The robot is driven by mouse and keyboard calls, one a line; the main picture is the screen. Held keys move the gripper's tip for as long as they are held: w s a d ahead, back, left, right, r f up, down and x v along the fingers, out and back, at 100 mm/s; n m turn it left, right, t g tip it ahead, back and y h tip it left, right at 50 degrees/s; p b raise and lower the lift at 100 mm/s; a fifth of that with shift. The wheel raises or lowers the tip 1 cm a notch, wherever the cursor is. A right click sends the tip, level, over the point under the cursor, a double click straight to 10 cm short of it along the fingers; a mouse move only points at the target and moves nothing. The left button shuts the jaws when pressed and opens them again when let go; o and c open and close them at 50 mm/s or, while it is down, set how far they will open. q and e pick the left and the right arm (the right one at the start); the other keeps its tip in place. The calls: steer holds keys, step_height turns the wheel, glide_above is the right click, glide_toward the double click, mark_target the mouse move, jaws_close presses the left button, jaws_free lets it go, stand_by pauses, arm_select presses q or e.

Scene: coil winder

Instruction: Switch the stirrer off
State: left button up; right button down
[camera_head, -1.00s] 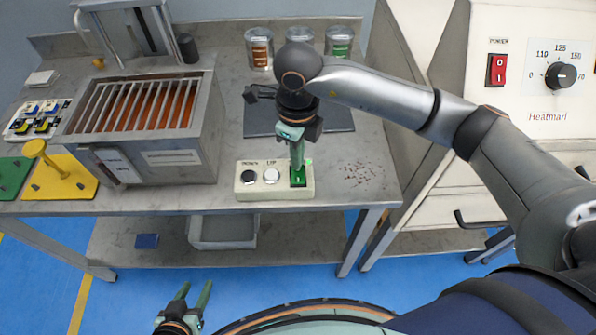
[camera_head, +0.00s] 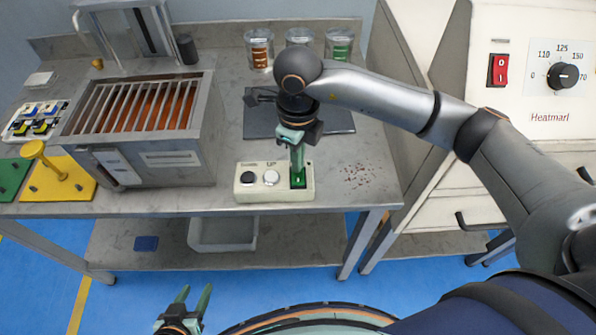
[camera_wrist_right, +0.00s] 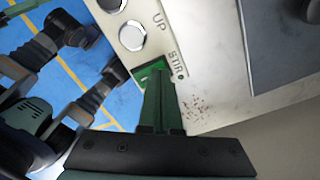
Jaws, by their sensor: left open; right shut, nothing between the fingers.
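The control box (camera_head: 262,195) stands at the front edge of the bench. It has a black button (camera_head: 247,177), a white button (camera_head: 271,177) marked UP and a green rocker switch (camera_head: 299,184) at its right end. In the right wrist view the label beside the switch (camera_wrist_right: 147,71) reads STIR, with a small dark green dot by it. My right gripper (camera_head: 297,172) is shut and empty, pointing down with its tips at the switch, apparently touching it. The fingers hide part of the switch. My left gripper (camera_head: 194,298) is open and empty, low in front of the bench.
A tank with a slatted top (camera_head: 150,158) stands left of the box. A dark mat (camera_head: 338,119) lies behind it, with several jars at the back. A heater panel with a red switch (camera_head: 498,70) and knob is at the right. Bench right of the box is clear except for specks.

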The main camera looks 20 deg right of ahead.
step_height(320, 180, up, 7)
steer(key=p, duration=0.3)
steer(key=shift+f+p, duration=0.2)
steer(key=shift+p, duration=0.15)
stand_by(0.4)
